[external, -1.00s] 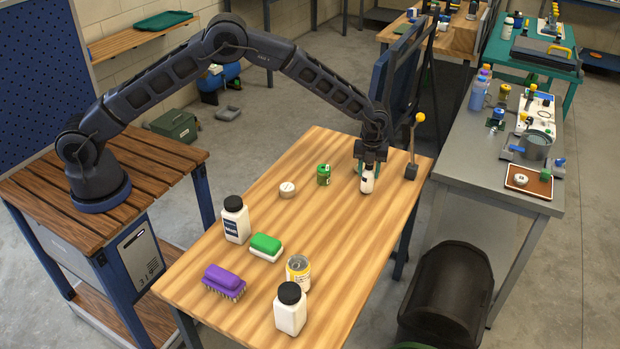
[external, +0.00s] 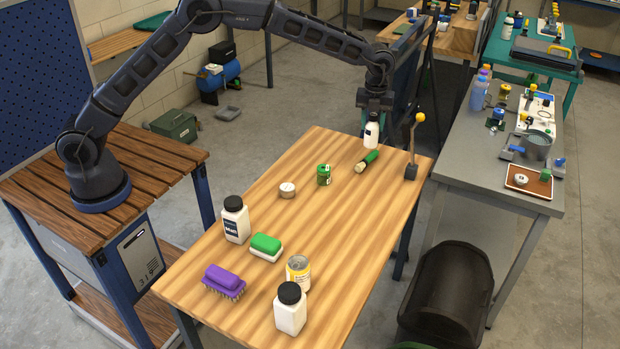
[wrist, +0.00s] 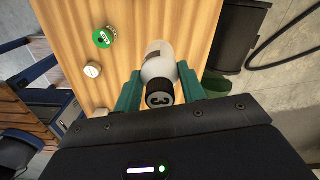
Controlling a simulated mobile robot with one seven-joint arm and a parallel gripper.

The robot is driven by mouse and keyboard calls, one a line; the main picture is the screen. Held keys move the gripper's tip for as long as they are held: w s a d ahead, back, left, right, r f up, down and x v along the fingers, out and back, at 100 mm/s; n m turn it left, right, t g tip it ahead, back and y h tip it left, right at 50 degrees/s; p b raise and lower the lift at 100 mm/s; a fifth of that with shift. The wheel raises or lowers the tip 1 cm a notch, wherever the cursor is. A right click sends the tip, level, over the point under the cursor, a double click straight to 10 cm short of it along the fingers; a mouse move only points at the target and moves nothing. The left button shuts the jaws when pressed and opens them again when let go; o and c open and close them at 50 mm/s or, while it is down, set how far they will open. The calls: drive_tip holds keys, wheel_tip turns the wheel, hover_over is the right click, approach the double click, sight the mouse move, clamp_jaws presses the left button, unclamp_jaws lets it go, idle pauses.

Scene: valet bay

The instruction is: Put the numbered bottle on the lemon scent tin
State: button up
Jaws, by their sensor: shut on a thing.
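The numbered bottle (external: 371,133) is white with a black cap; in the wrist view (wrist: 159,66) the cap shows a 3. My gripper (external: 374,112) is shut on it near the cap, holding it upright above the far end of the table. In the wrist view, my gripper's teal fingers (wrist: 160,82) are on both sides of the bottle. A green tin (external: 323,175) stands mid-table.
A round white-topped item (external: 287,189) is beside the green tin. A green cylinder (external: 367,161) lies below the bottle. A yellow-knobbed lever (external: 412,150) stands at right.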

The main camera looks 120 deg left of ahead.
drive_tip(key=s+d+r, duration=0.1)
drive_tip(key=s+d, duration=0.4)
drive_tip(key=s, duration=0.3)
drive_tip(key=s+d+r+m, duration=0.1)
drive_tip(key=s+d, duration=0.3)
drive_tip(key=s, duration=0.4)
drive_tip(key=s+d+r, duration=0.2)
drive_tip(key=s+d, duration=0.3)
drive_tip(key=s, duration=0.3)
wheel_tip(320, 180, down, 20)
drive_tip(key=shift+w+f, duration=0.15)
drive_tip(key=o, duration=1.1)
drive_tip(key=shift+f, duration=0.1)
drive_tip(key=shift+c, duration=0.2)
